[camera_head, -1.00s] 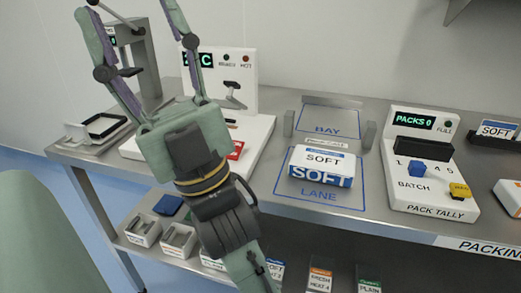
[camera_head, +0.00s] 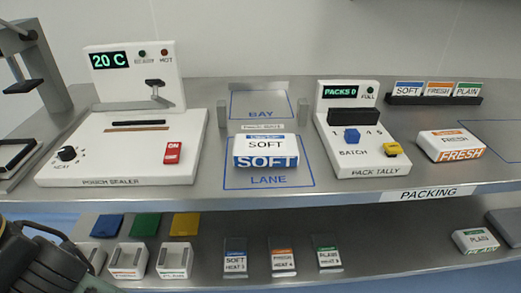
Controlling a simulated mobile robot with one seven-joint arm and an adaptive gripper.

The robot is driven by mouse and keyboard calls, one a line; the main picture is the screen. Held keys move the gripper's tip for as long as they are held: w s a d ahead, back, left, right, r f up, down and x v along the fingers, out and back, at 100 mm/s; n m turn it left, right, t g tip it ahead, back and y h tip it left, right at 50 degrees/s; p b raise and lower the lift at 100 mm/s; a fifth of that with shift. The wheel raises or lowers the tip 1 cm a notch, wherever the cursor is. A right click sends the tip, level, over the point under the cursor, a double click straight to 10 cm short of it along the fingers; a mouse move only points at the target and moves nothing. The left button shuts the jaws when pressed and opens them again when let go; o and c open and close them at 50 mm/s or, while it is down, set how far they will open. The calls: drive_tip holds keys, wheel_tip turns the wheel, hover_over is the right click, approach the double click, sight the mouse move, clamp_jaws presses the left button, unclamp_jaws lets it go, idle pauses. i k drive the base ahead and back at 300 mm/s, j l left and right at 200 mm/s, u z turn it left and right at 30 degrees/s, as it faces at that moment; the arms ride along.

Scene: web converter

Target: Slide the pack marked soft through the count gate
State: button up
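The pack marked SOFT (camera_head: 266,145), white with a blue front band, sits on the counter in the blue-outlined LANE area (camera_head: 268,181). The count gate is likely the pair of grey posts, a left post (camera_head: 221,113) and a right post (camera_head: 303,112), just behind the pack. A small label strip (camera_head: 263,127) lies between them, its text too small to read. The blue-outlined BAY area (camera_head: 262,113) lies beyond and is empty.
The pouch sealer (camera_head: 125,147) stands left of the lane, reading 20 C. The pack tally (camera_head: 360,145), reading PACKS 0, stands close on the right. A FRESH pack (camera_head: 450,147) lies farther right. A lower shelf holds trays.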

sight(249, 150)
drive_tip(key=k+l, duration=0.1)
drive_tip(key=l, duration=0.25)
drive_tip(key=l+u, duration=0.1)
drive_tip(key=l, duration=0.2)
drive_tip(key=k+l, duration=0.15)
drive_tip(key=l, duration=0.2)
drive_tip(key=k+l+u, duration=0.1)
drive_tip(key=l, duration=0.2)
drive_tip(key=i, duration=0.45)
